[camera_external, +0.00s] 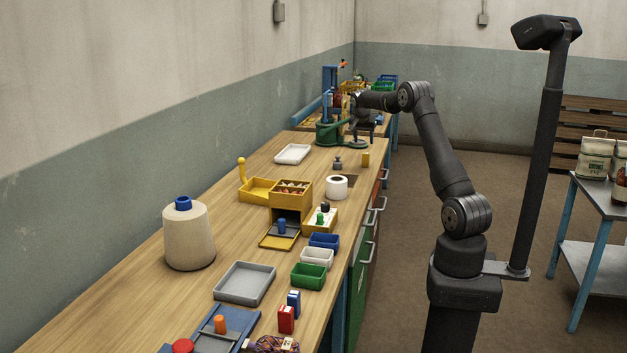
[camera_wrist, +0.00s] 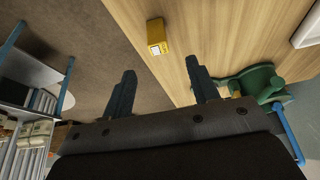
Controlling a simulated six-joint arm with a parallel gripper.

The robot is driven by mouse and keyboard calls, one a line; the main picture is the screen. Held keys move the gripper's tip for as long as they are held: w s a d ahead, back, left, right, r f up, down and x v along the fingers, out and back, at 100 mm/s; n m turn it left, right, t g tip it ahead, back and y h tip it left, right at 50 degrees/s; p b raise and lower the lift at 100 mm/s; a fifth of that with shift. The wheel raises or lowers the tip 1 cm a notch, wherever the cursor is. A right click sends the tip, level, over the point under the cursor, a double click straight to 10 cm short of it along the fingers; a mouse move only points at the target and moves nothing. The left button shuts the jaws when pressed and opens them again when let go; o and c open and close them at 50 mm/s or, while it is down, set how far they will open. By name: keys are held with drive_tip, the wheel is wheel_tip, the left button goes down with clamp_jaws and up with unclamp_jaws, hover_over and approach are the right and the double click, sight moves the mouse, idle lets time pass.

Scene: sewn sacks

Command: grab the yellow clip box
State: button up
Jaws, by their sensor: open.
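The yellow clip box (camera_external: 365,159) stands near the front edge of the wooden bench, toward its far end. In the wrist view, the yellow clip box (camera_wrist: 157,36) shows a pale label on one side and lies ahead of my fingertips, roughly between their lines and apart from them. My gripper (camera_wrist: 160,76) is open, with nothing between its two dark fingers. In the external view, my gripper is small and hard to make out against the clutter at the bench's far end.
A green device (camera_wrist: 252,82) stands on the bench right of my fingers; the external view shows it too (camera_external: 329,134). A small grey weight (camera_external: 337,163) and a white roll (camera_external: 336,187) are near the box. A white tray (camera_external: 293,154) lies behind. Floor shows beyond the bench edge.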

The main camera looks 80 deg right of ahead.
sight(366, 158)
drive_tip(key=x, duration=0.7)
drive_tip(key=shift+d+x, duration=0.2)
drive_tip(key=shift+x, duration=2.55)
drive_tip(key=shift+s+r, duration=0.15)
drive_tip(key=shift+s, duration=0.05)
drive_tip(key=c, duration=1)
